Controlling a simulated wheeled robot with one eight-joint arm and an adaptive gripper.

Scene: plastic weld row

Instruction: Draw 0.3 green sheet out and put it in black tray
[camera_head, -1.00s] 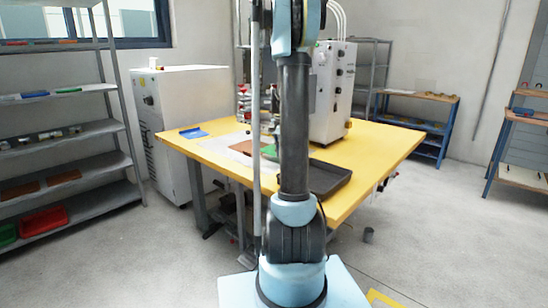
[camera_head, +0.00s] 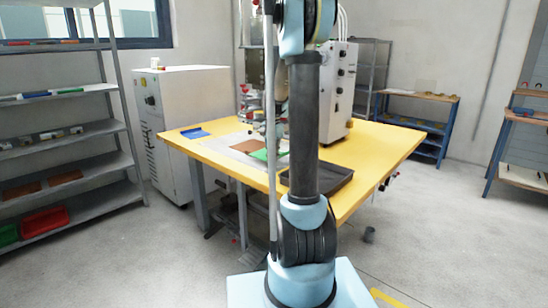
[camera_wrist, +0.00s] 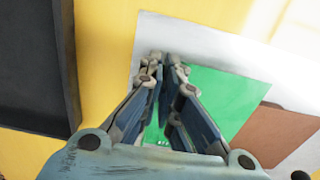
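The green sheet (camera_head: 261,154) lies flat near the table's front edge, beside a brown sheet (camera_head: 247,146) and on a white surface (camera_head: 232,138). In the wrist view the green sheet (camera_wrist: 225,100) lies under and right of my gripper (camera_wrist: 167,62). My gripper points down close above the sheet, its fingertips near together. Whether they touch each other or pinch the sheet cannot be told. The black tray (camera_head: 342,181) sits on the table to the right, partly behind my arm. In the wrist view its dark wall (camera_wrist: 66,60) shows at the left, apart from my gripper.
The yellow table (camera_head: 385,150) carries a white machine (camera_head: 338,95) behind the sheets. A blue sheet (camera_head: 195,133) lies at its far left. The brown sheet (camera_wrist: 272,135) adjoins the green one. Yellow table separates tray and white surface. Shelves (camera_head: 70,130) stand at the left.

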